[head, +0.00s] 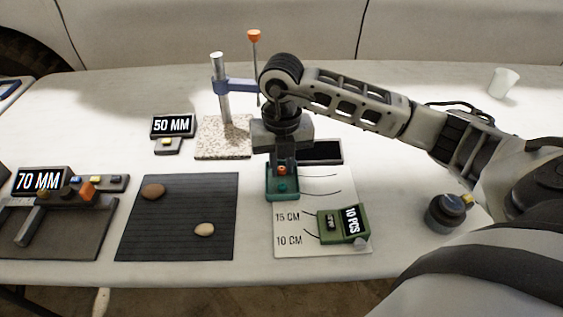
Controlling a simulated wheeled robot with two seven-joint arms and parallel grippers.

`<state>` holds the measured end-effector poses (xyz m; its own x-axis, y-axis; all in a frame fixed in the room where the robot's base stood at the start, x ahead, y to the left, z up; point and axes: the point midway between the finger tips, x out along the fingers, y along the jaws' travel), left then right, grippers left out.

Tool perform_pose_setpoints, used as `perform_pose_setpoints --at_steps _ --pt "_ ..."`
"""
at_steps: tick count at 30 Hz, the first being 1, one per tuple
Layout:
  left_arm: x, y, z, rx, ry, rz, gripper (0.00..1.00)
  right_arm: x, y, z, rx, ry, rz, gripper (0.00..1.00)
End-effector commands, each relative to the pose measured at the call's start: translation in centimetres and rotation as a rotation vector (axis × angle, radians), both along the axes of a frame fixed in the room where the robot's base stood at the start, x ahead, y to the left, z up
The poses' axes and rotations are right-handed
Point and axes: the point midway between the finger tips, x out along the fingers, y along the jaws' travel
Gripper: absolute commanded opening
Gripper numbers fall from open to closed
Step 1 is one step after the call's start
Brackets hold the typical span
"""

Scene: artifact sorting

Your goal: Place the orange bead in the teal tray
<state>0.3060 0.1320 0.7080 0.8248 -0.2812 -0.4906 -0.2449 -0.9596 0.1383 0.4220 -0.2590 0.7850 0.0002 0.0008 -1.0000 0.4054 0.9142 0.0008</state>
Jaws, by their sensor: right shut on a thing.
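The teal tray (270,196) sits on the white sheet in the middle of the table. My right gripper (283,165) points down over the back part of the tray. It is shut on the small orange bead (282,170), which shows at the fingertips, low over the tray. I cannot tell whether the bead touches the tray floor. A small teal item (282,188) shows inside the tray in front of the bead. The fingers hide the back of the tray. My left gripper is not in view.
A green box (328,227) marked 10 PCS stands right of the tray. A dark ribbed mat (178,225) with two stones lies to the left. A stand (223,90) on a speckled base rises behind. A white cup (503,83) stands far right.

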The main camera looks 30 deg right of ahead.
Motion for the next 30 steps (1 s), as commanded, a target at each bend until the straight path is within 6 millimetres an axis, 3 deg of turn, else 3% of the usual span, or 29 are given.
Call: perform_pose_setpoints --at_steps 11,12,24,30 --pt "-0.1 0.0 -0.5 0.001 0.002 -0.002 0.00 0.0 0.0 -0.5 0.001 -0.001 0.000 0.00" --pt "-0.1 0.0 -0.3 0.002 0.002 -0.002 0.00 0.0 0.0 -0.4 0.001 -0.001 -0.001 0.27" --pt "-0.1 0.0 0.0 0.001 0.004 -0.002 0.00 0.1 0.0 0.5 0.001 -0.004 -0.001 0.27" --pt "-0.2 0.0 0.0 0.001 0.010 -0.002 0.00 0.2 0.0 4.3 0.001 -0.008 0.000 0.27"
